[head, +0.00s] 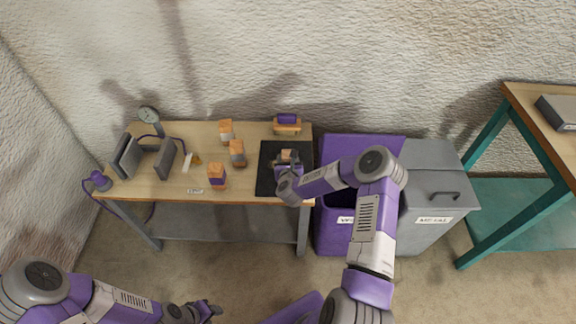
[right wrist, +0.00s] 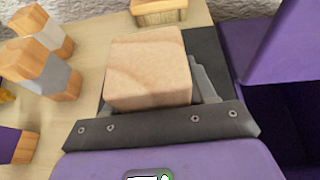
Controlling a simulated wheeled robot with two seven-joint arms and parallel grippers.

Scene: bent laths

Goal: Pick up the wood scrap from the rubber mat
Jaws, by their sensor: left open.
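The wood scrap (head: 287,154), a pale wooden block, is over the black rubber mat (head: 266,161) at the right end of the workbench. In the right wrist view the wood scrap (right wrist: 148,70) is large and close, right in front of the gripper's dark crossbar. My right gripper (head: 288,161) is at the block, with grey finger parts showing beside it. The block hides most of the fingers, so I cannot tell whether they are closed on it or whether it touches the mat. My left gripper (head: 211,309) is open and empty, low in front of the bench.
Several wood pieces with grey or purple bands, such as one (head: 217,177), stand left of the mat. A purple-topped wooden piece (head: 287,123) is behind it. A purple bin (head: 330,233) and a grey bin (head: 430,190) stand right of the bench (head: 150,190).

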